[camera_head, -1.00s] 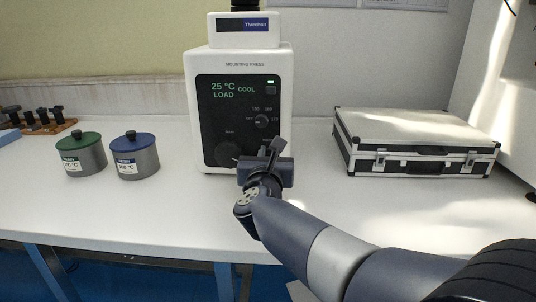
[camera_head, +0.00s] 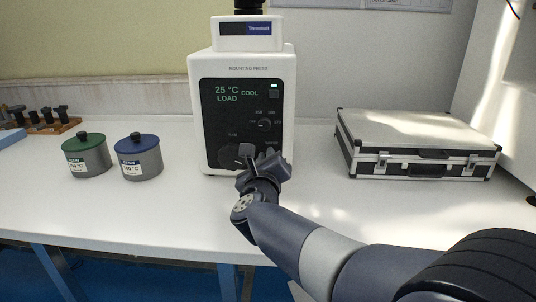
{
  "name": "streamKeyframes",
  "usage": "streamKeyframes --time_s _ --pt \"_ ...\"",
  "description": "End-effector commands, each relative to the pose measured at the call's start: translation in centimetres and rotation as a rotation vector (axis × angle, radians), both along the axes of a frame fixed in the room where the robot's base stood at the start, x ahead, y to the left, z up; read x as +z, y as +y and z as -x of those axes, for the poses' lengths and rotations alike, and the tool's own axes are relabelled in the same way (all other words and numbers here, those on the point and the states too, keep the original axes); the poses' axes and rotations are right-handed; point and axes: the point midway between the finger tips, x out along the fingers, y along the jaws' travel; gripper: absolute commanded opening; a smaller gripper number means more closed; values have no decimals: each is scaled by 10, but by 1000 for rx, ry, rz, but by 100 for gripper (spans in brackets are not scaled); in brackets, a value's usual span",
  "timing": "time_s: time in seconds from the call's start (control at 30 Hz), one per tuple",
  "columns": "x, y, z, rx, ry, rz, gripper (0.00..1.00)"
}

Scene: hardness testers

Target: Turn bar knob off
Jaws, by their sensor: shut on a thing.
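The mounting press (camera_head: 242,66) stands on the bench with a black front panel, a lit "25 °C COOL LOAD" display and a small selector knob (camera_head: 264,123) with printed values around it. A large round dark dial (camera_head: 229,154) sits at the lower left of the panel, partly covered by my gripper. My gripper (camera_head: 258,153) is at the lower right of the panel, its fingers against the front. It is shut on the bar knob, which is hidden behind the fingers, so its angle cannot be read.
Two grey pots, one with a green lid (camera_head: 84,158) and one with a blue lid (camera_head: 138,160), stand left of the press. A silver and black case (camera_head: 418,140) lies to the right. A wooden rack (camera_head: 46,127) is at far left. The front bench is clear.

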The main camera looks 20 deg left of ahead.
Motion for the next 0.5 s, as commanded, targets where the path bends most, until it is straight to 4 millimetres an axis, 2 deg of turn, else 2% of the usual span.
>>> streamKeyframes --time_s 0.5 --pt "-6 6 2 2 -112 478 0"
